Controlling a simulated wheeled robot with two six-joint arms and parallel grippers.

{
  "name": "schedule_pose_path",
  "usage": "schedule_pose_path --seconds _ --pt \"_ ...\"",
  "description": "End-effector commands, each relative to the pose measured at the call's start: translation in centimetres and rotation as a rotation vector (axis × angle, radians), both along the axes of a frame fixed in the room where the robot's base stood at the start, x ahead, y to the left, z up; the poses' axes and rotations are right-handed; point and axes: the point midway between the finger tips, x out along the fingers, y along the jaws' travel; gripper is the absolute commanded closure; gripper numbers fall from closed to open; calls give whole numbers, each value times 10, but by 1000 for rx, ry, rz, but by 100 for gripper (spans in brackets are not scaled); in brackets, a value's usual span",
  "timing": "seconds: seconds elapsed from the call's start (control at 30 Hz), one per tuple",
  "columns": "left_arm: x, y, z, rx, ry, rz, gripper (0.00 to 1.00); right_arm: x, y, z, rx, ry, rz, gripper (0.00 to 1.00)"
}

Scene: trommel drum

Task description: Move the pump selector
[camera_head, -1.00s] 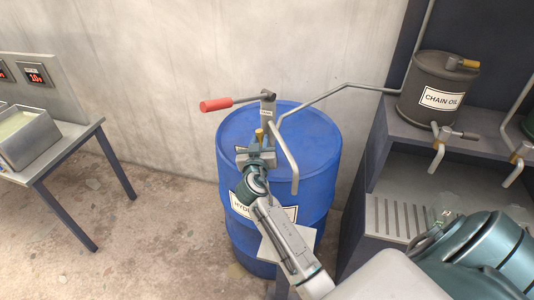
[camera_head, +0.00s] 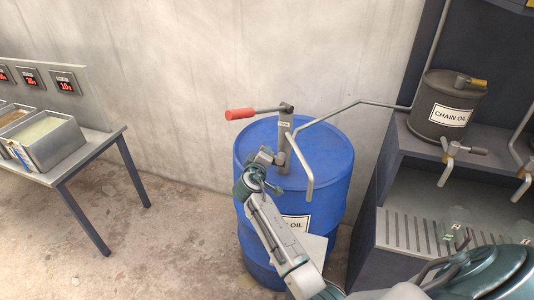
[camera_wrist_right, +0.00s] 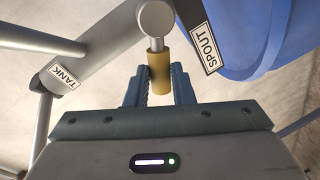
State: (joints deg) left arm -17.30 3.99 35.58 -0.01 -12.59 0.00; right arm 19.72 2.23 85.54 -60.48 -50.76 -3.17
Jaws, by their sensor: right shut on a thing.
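The pump post (camera_head: 284,135) stands on top of the blue drum (camera_head: 325,165), with a red-handled lever (camera_head: 240,113) and a bent spout pipe (camera_head: 305,170). In the right wrist view the pump selector is a short lever with a yellow grip (camera_wrist_right: 158,64) below a round grey end (camera_wrist_right: 155,18). A TANK label (camera_wrist_right: 64,76) is to its left and a SPOUT label (camera_wrist_right: 202,48) to its right. My right gripper (camera_wrist_right: 159,88) is shut on the yellow grip. In the head view this gripper (camera_head: 270,157) is beside the post; the selector is hidden there. My left gripper is not in view.
A dark shelf unit (camera_head: 400,190) with a chain oil can (camera_head: 447,105) and taps stands close on the right. A table (camera_head: 85,155) with metal trays (camera_head: 48,140) is at the left. The floor between table and drum is clear.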

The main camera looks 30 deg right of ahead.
Motion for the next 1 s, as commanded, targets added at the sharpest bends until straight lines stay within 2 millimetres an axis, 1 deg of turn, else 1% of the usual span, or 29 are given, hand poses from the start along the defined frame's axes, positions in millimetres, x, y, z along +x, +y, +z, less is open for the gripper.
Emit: schedule_pose_path --seconds 0.13,0.3,0.5,0.7,1.0 --pt "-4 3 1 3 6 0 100 3 1 -6 -87 100 -1 100" --pt "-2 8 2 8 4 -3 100 4 3 -13 -173 200 -2 100" --pt "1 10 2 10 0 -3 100 5 3 -18 -246 285 -2 100" --pt "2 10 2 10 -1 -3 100 6 3 -21 -290 335 -3 100" --pt "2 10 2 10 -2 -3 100 6 3 -23 -309 355 -4 100"
